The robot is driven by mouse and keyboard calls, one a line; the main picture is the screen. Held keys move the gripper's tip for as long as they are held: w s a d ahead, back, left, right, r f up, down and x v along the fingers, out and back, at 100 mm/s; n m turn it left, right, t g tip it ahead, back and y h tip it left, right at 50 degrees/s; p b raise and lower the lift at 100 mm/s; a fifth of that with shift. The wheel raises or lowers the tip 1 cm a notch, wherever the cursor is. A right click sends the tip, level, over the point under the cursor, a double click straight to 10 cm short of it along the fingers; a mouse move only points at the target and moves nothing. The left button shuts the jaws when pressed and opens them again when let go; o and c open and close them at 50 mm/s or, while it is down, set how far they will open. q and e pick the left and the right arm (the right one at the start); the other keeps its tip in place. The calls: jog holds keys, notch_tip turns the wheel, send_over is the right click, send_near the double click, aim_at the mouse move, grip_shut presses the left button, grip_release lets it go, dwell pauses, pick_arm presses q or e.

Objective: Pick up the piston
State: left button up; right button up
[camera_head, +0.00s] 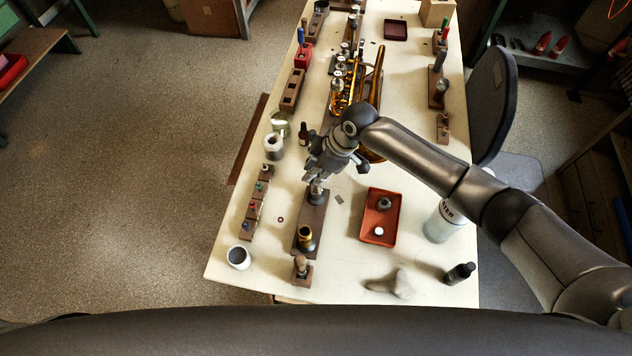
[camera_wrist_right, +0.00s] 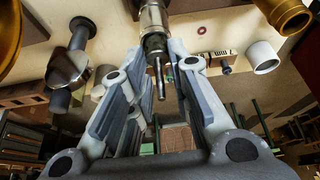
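The piston, a silver cylinder with a dark lower part and thin stem, shows at the top middle of the right wrist view (camera_wrist_right: 154,22). In the head view its small visible part (camera_head: 315,188) is just below my right gripper, at the far end of a long dark wooden block (camera_head: 311,212). My right gripper (camera_head: 317,172) is over that end of the block. In the wrist view its fingers (camera_wrist_right: 160,52) are apart, one on each side of the stem, with gaps visible; I cannot tell whether a tip touches. My left gripper is in neither view.
A brass cup-like part (camera_head: 305,239) stands at the block's near end. A red tray (camera_head: 367,228) with small parts lies to the right. A small rack (camera_head: 251,216) and a white cup (camera_head: 239,257) are to the left. A brass horn (camera_head: 376,80) lies beyond.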

grip_shut()
